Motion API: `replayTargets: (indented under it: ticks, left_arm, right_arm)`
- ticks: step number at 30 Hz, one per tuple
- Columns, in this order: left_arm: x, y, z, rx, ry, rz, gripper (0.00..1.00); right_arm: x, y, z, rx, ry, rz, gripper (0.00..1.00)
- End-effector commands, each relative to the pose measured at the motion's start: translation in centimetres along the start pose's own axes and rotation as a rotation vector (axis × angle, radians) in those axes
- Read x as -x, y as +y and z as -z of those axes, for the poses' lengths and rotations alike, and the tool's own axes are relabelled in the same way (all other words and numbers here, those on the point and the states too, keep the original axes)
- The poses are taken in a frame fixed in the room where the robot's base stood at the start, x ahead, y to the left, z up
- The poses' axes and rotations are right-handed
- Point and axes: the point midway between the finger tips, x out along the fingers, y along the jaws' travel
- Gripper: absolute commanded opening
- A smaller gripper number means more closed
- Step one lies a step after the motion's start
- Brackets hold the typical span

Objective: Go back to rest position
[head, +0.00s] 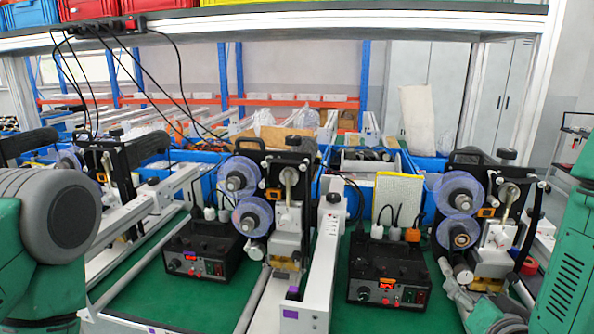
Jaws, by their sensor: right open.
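My right gripper (456,284) shows at the lower right, in front of the right coder machine (487,215). It is open, with nothing seen between its fingers; part of it blends with the machine behind. My right arm (572,262), green, comes in along the right edge. My left arm (35,265), green with a large grey round joint, fills the lower left. My left gripper does not show.
Coder machines with blue-rimmed reels, such as the middle one (280,205), stand on a green table (205,300). Black control boxes (205,250) with lit displays and a white rail (322,255) sit between them. A shelf (330,22) with coloured crates runs overhead.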

Motion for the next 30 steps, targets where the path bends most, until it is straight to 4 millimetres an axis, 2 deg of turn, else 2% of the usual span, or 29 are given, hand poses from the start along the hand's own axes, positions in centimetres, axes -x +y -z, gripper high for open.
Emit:
replayTargets:
  ticks: [1, 3, 5, 6, 9, 12, 15, 18, 21, 28, 29, 30]
  left_arm:
    - [-1.2, 0.0, -0.1, 0.0, -0.001, 0.0, 0.4]
    - [-2.1, 0.0, -0.2, 0.0, -0.001, 0.0, 0.4]
    - [-2.8, 0.0, -0.2, 0.0, -0.001, 0.0, 0.4]
    - [-3.3, 0.0, -0.2, 0.0, -0.001, 0.0, 0.4]
    - [-4.5, 0.0, -0.3, 0.0, -0.001, 0.0, 0.4]
    - [-5.5, 0.0, -0.4, 0.0, -0.001, 0.0, 0.4]
    - [-6.3, 0.1, -0.4, 0.0, -0.002, 0.0, 0.4]
    - [-6.8, 0.1, -0.5, 0.0, -0.002, 0.0, 0.4]
    - [-7.0, 0.1, -0.5, 0.0, -0.002, 0.0, 0.4]
    - [-6.9, 0.1, -0.5, 0.0, -0.002, 0.0, 0.4]
    - [-6.9, 0.1, -0.5, 0.0, -0.001, 0.0, 0.34]
    - [-6.9, 0.1, -0.5, 0.0, -0.002, 0.0, 0.34]
  right_arm:
    - [0.1, 1.6, -4.6, 0.054, -0.107, -0.025, 0.53]
    - [0.8, 3.5, -9.7, 0.127, -0.252, -0.054, 0.53]
    - [1.8, 5.2, -13.9, 0.188, -0.376, -0.077, 0.53]
    - [2.7, 6.4, -16.6, 0.229, -0.461, -0.089, 0.53]
    - [5.7, 9.3, -23.0, 0.33, -0.673, -0.116, 0.53]
    - [9.3, 12.1, -28.3, 0.423, -0.873, -0.131, 0.53]
    - [12.7, 14.3, -31.9, 0.495, -1.039, -0.139, 0.53]
    - [15.2, 15.8, -34.0, 0.543, -1.155, -0.14, 0.53]
    - [16.6, 16.5, -35.0, 0.568, -1.216, -0.139, 0.53]
    - [17.1, 16.6, -35.1, 0.574, -1.235, -0.139, 0.53]
    - [17.1, 16.6, -35.1, 0.574, -1.234, -0.139, 0.43]
    - [17.1, 16.6, -35.1, 0.574, -1.234, -0.139, 0.34]
